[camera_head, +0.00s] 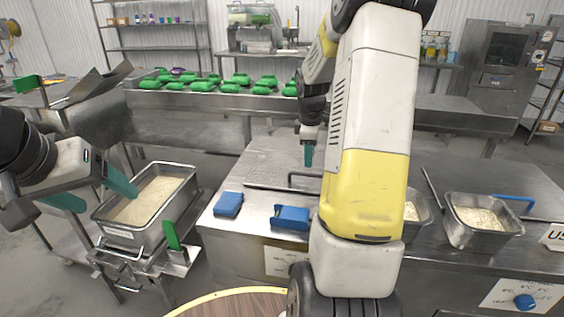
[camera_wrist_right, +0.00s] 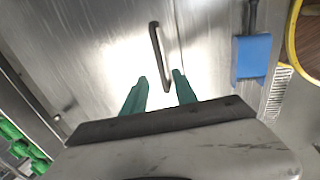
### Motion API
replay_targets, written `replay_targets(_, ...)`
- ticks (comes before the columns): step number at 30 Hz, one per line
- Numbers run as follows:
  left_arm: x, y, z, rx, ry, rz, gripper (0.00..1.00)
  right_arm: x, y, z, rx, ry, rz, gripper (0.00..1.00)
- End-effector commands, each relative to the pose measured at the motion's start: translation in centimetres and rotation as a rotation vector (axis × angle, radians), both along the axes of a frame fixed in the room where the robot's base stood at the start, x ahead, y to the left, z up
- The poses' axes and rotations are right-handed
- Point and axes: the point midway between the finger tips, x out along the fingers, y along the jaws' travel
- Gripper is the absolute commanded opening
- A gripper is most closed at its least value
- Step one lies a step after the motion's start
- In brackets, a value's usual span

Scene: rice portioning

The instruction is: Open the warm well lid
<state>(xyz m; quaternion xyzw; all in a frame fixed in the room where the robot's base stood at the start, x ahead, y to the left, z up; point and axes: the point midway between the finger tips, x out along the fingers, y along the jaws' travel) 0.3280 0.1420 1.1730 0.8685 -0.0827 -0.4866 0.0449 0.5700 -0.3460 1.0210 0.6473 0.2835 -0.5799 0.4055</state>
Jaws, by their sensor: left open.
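The warm well lid (camera_head: 262,160) is a flat steel sheet lying shut on the counter, with a bar handle (camera_head: 292,181) on top. In the right wrist view the dark handle (camera_wrist_right: 155,45) stands out from the bare lid (camera_wrist_right: 110,50). My right gripper (camera_head: 308,155) is above the lid beside the handle, partly hidden by my own arm. Its green fingers (camera_wrist_right: 160,76) are apart and empty, with the handle's near end appearing between them; the height gap is unclear. My left gripper (camera_head: 95,193) is open and empty at the left, by a rice-filled steel pan (camera_head: 190,172).
Two blue objects (camera_head: 228,204) (camera_head: 290,217) sit at the counter's front edge; one blue piece (camera_wrist_right: 252,58) shows in the wrist view. A steel pan of rice (camera_head: 480,240) sits at right. Green packs (camera_head: 240,79) line the back conveyor. A round wooden top (camera_head: 235,306) is in front.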

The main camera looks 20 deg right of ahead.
Motion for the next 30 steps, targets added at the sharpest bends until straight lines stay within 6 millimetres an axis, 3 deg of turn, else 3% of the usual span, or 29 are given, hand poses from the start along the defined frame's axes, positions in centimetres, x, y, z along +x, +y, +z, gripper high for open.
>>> replay_targets(6, 0.0, 0.0, 0.0, 0.0, 0.0, 0.0, 0.72, 0.5, -0.3, -3.7, 0.002, 0.005, -0.001, 0.34)
replay_targets(12, 0.0, 0.0, 0.0, 0.0, 0.0, 0.0, 0.72, 0.9, -0.5, -5.9, 0.002, 0.002, -0.002, 0.34)
replay_targets(22, 0.0, 0.0, 0.0, 0.0, 0.0, 0.0, 0.72, 1.0, -0.6, -6.3, 0.002, 0.0, -0.002, 0.34)
replay_targets(23, 0.0, 0.0, 0.0, 0.0, 0.0, 0.0, 0.72, 1.0, -0.6, -6.3, 0.002, 0.0, -0.002, 0.32)
replay_targets(28, 0.0, 0.0, 0.0, 0.0, 0.0, 0.0, 0.72, 1.0, -0.6, -6.3, 0.002, 0.0, -0.003, 0.0)
replay_targets(30, 0.0, 0.0, 0.0, 0.0, 0.0, 0.0, 0.72, 1.0, -0.6, -6.3, 0.002, 0.0, -0.002, 0.0)
